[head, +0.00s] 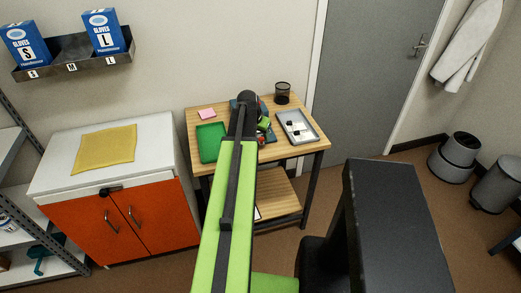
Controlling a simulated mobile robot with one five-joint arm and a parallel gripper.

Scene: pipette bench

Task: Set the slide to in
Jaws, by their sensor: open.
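My arm (238,190) reaches from the bottom of the head view up to a small wooden table (196,128). It covers the middle of the tabletop, and I cannot make out the gripper's fingers behind it. A dark blue-grey object (234,104) shows partly at the left of the arm's far end. Small dark, green and red parts (263,126) show just right of the arm, too small to tell apart. I cannot pick out the slide or its position; it may be hidden by the arm.
On the table lie a green tray (208,143), a pink pad (207,114), a grey tray (306,136) with small items, and a black mesh cup (283,92). An orange cabinet (150,220) with a yellow cloth (105,150) stands left. Bins (455,158) stand right.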

